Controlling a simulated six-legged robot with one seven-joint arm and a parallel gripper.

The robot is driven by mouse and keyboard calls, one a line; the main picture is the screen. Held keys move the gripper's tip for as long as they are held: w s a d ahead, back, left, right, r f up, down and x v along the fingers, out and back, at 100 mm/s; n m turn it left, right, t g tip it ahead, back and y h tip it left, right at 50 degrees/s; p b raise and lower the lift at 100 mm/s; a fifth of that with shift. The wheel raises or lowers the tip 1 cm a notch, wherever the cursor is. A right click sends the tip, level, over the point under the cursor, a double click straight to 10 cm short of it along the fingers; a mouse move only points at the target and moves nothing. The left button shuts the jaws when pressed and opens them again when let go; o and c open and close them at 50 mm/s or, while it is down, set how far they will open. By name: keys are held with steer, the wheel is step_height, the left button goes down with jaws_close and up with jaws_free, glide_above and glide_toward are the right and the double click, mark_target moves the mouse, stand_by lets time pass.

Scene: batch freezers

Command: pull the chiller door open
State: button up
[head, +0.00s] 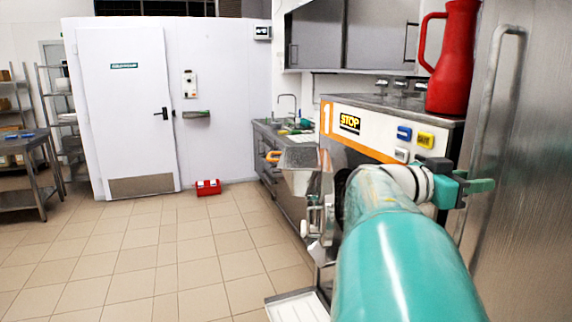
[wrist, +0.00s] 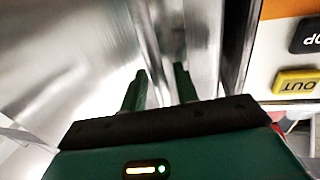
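The chiller door is a brushed steel panel (head: 540,150) at the right edge of the head view. Its long upright bar handle (head: 493,90) runs down behind my gripper. My gripper (head: 482,186) is at the handle's lower part, with a green finger pointing at the door. In the wrist view, the two dark green fingers of my gripper (wrist: 160,80) stand apart with a gap between them. Blurred steel (wrist: 70,60) fills the view ahead of them. The door looks shut.
A steel machine with an orange-striped panel (head: 375,135) stands left of the door, with a red jug (head: 453,60) on top. A white tray (head: 297,305) juts out low.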

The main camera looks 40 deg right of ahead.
jaws_close()
steer(key=shift+a, duration=0.1)
